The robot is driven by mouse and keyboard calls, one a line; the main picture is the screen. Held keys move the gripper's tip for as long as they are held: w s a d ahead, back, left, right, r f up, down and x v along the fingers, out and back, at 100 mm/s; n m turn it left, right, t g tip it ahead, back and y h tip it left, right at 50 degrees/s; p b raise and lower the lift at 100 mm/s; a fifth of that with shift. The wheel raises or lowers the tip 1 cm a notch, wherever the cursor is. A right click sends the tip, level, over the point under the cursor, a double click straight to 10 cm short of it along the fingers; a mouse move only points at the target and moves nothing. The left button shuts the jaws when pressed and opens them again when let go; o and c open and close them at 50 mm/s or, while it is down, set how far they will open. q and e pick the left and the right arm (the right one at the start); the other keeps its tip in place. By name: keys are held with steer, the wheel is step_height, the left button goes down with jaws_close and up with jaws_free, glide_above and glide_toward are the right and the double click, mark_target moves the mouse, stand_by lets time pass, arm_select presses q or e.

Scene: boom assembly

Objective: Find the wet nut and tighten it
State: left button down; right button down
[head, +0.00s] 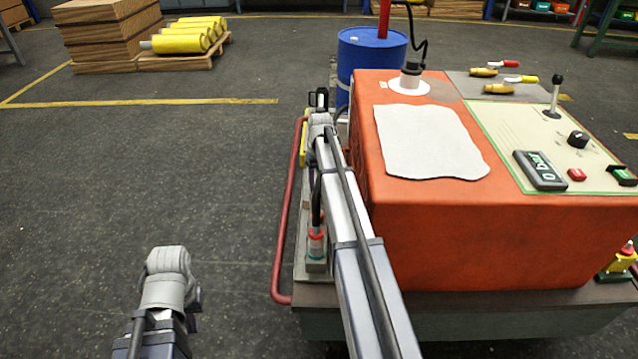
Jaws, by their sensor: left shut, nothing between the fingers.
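I cannot make out a wet nut; my arm covers part of the machine's left side. A fitting with a red and blue band (316,243) stands on the near left of the machine's base.
A white sheet (430,140) lies on the machine's top, beside a control panel (535,125) with a display and lever. Yellow- and red-handled tools lie on a grey plate (460,84). A red rail (284,215) edges the base. A blue drum (368,50) stands behind.

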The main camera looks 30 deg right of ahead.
steer(key=shift+m, duration=1.5)
steer(key=shift+c, duration=1.7)
jaws_free()
step_height(320, 180, up, 8)
steer(key=p, duration=0.8)
steer(key=shift+d+f, duration=0.1)
